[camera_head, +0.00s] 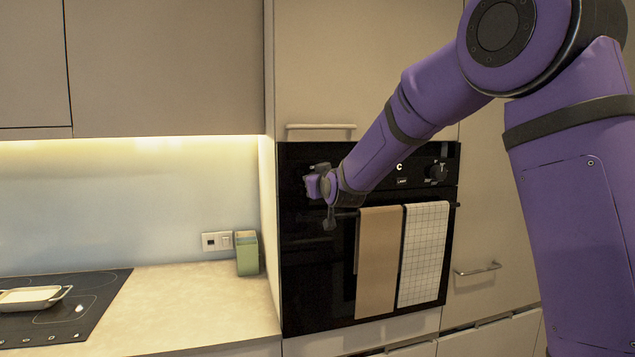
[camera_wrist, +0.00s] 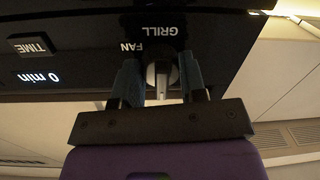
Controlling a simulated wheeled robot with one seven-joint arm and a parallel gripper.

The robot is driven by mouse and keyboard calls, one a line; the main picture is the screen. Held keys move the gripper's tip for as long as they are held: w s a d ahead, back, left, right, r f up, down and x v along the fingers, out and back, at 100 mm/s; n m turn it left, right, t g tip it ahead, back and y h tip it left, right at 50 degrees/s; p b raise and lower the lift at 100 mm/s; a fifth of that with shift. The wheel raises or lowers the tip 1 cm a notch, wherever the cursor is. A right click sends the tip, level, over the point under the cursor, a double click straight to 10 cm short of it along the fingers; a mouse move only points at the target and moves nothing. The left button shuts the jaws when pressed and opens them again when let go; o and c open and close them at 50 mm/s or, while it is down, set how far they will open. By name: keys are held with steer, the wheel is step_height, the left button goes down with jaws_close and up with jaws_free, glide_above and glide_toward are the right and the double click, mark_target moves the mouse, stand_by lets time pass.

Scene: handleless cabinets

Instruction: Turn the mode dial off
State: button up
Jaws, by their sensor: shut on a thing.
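The mode dial (camera_wrist: 160,74) is a dark knob with a pale grip on the oven's control panel, below the words FAN and GRILL in the wrist view. My gripper (camera_wrist: 161,82) has one finger on each side of the dial and is shut on it. The fingers cover parts of the dial, so its exact setting cannot be told. In the head view my gripper (camera_head: 314,185) is at the left part of the black oven's (camera_head: 318,285) panel, and I cannot make out the dial there.
Another dark knob (camera_head: 437,171) is at the panel's right. A tan towel (camera_head: 377,262) and a checked towel (camera_head: 423,254) hang from the oven handle. A green container (camera_head: 247,254) stands on the counter at left, near a cooktop with a white dish (camera_head: 30,297).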

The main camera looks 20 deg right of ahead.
stand_by(0.5)
steer(key=o, duration=0.9)
steer(key=s, duration=1)
steer(key=shift+s+d+r, duration=0.2)
steer(key=shift+s+r, duration=0.15)
steer(key=shift+s, duration=0.05)
steer(key=s+d+f+m+g, duration=0.1)
steer(key=s+g, duration=0.3)
steer(key=s, duration=0.8)
steer(key=s+d+f+g, duration=0.3)
steer(key=s+g, duration=0.1)
steer(key=s, duration=0.9)
steer(key=s+d+f+m+g, duration=0.1)
steer(key=s+g, duration=0.3)
steer(key=s, duration=0.9)
steer(key=shift+d+f+m+h, duration=0.3)
steer(key=shift+d+f, duration=0.4)
steer(key=shift+f, duration=0.15)
